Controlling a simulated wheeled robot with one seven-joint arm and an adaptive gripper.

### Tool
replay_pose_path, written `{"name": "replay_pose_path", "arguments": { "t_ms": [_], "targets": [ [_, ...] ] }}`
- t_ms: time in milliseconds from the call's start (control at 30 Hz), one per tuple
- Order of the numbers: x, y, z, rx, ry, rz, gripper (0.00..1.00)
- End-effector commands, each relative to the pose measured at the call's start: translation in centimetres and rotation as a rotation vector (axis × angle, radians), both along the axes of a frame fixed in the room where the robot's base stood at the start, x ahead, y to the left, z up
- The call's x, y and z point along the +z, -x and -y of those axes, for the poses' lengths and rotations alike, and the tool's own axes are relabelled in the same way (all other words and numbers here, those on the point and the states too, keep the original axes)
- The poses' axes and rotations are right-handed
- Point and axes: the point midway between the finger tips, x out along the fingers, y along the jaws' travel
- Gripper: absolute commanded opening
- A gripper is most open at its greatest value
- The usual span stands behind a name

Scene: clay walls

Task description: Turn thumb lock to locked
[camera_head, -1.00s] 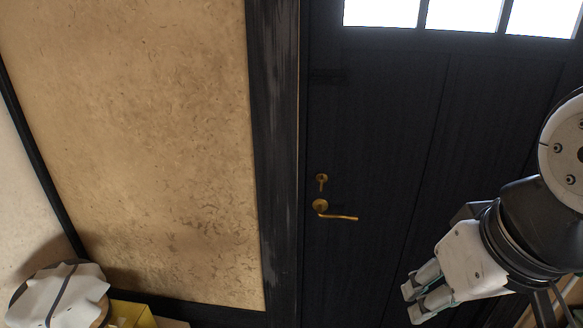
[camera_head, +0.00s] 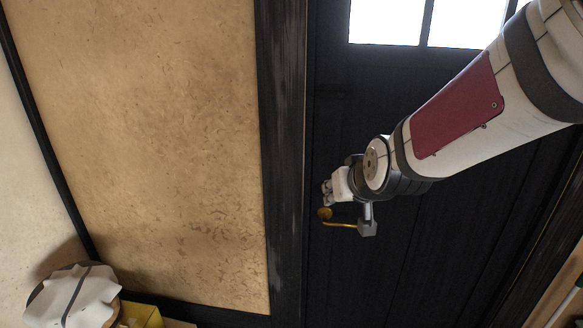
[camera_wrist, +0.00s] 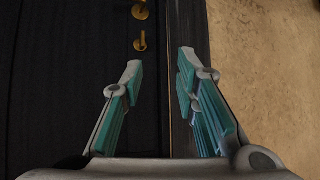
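The brass thumb lock (camera_wrist: 140,42) is a small round plate with a short turn piece, on the dark door (camera_head: 400,245). In the wrist view, which looks upside down, the turn piece points up the picture. My gripper (camera_wrist: 160,62) is open and empty; the lock lies beyond the fingertips, closer to the left finger than the middle. In the head view my gripper (camera_head: 328,191) is in front of the lock and hides it. I cannot tell the distance to the door.
The brass lever handle (camera_head: 340,224) sits just below my gripper, partly covered by it; its plate shows in the wrist view (camera_wrist: 140,11). The dark door frame (camera_head: 284,160) and clay wall (camera_head: 150,150) are to the left. A yellow box (camera_head: 140,315) stands at lower left.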

Motion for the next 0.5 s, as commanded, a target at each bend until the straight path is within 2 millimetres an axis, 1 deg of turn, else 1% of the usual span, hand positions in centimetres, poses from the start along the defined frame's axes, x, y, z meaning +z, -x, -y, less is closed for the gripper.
{"name": "replay_pose_path", "arguments": {
  "t_ms": [33, 100, 200, 400, 500],
  "targets": [
    [-0.6, -1.1, -0.4, 0.0, -0.004, 0.02, 0.28],
    [-1.0, -2.9, -0.8, -0.004, -0.01, 0.065, 0.28],
    [-1.8, -5.1, -1.4, -0.013, -0.02, 0.127, 0.28],
    [-3.8, -8.7, -2.1, -0.044, -0.031, 0.253, 0.28],
    [-5.0, -10.0, -2.3, -0.067, -0.032, 0.312, 0.28]
  ]
}}
